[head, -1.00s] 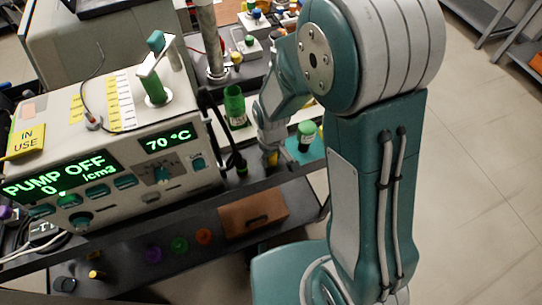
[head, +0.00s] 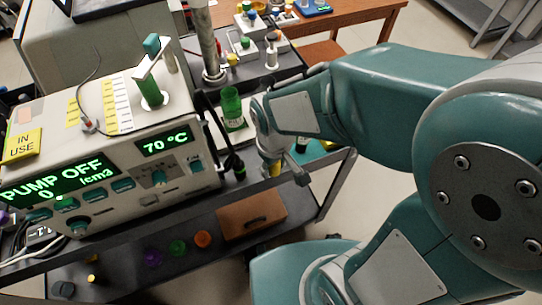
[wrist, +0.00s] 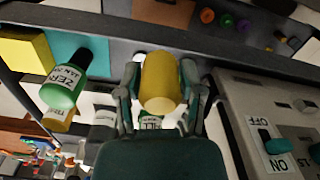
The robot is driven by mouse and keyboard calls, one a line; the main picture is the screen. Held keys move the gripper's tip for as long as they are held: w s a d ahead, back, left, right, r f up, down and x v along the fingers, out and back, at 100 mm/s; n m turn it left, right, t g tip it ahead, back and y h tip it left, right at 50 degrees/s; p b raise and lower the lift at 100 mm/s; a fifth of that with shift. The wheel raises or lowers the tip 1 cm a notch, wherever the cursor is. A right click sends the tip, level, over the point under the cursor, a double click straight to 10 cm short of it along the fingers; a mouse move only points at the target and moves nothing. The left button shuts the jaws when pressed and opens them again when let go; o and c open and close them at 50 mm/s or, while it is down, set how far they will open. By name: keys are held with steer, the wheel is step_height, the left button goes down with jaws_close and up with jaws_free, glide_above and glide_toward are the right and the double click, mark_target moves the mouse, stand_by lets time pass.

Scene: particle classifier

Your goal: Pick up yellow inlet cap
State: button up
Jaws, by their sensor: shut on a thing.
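The yellow inlet cap (wrist: 160,84) is a plain yellow cylinder in the middle of the wrist view. My gripper (wrist: 163,100) has a finger on each side of it and is shut on it. In the head view my gripper (head: 273,160) is just right of the pump unit, by the edge of the dark bench, and a bit of yellow shows at its tip. My own wrist and fingers hide most of the cap there. Whether the cap touches anything below it cannot be told.
The pump unit (head: 110,150) stands close to the left of my gripper. A green container (head: 232,108) is just behind. A labelled green bottle (wrist: 64,85) is left of the cap in the wrist view. A brown box (head: 252,214) and coloured caps lie on the lower shelf.

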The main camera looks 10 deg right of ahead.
steer(key=s+r, duration=0.2)
steer(key=s, duration=0.4)
steer(key=shift+r, duration=0.4)
steer(key=shift+d, duration=0.1)
